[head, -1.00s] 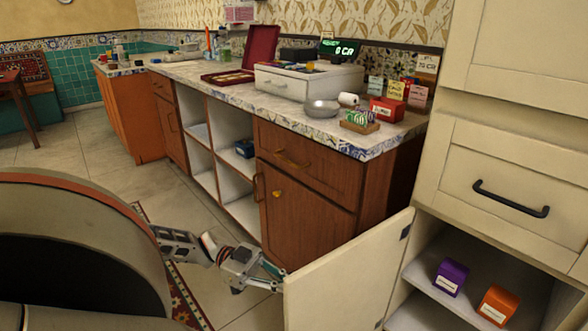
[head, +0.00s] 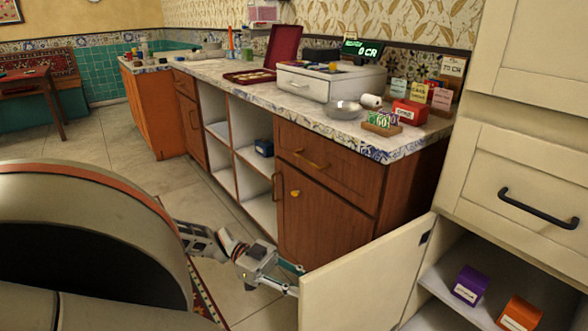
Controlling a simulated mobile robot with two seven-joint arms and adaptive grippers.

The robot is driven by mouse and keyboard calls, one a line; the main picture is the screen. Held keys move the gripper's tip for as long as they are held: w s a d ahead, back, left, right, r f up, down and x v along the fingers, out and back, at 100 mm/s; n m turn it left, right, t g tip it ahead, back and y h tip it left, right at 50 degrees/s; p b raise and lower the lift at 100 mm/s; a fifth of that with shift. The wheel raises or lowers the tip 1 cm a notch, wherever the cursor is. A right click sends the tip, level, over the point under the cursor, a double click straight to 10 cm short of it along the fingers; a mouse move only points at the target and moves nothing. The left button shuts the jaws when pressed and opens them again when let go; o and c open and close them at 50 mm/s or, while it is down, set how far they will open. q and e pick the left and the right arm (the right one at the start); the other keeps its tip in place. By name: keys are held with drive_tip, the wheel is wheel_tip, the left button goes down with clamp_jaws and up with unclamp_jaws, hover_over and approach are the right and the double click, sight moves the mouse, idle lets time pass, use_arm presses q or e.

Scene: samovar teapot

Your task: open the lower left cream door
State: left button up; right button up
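The lower left cream door (head: 365,275) stands open at the lower right, swung out from its hinge side at the cream cabinet. My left gripper (head: 291,280) is at the door's free edge, at or touching it. Its fingertips are partly hidden there, so I cannot tell whether it is open or shut. The cabinet interior (head: 445,285) shows behind the door, with a purple box (head: 470,286) and an orange box (head: 519,315) on a shelf. My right gripper is not in view.
A cream drawer (head: 520,190) with a black handle is above the opening. A wooden counter cabinet (head: 325,210) stands left of the door, with a scale, red boxes and a bowl (head: 342,109) on top. Tiled floor (head: 85,145) is clear at the left.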

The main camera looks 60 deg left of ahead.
use_arm(q)
drive_tip(key=v, duration=1.1)
drive_tip(key=shift+s+a, duration=0.2)
drive_tip(key=shift+a, duration=0.15)
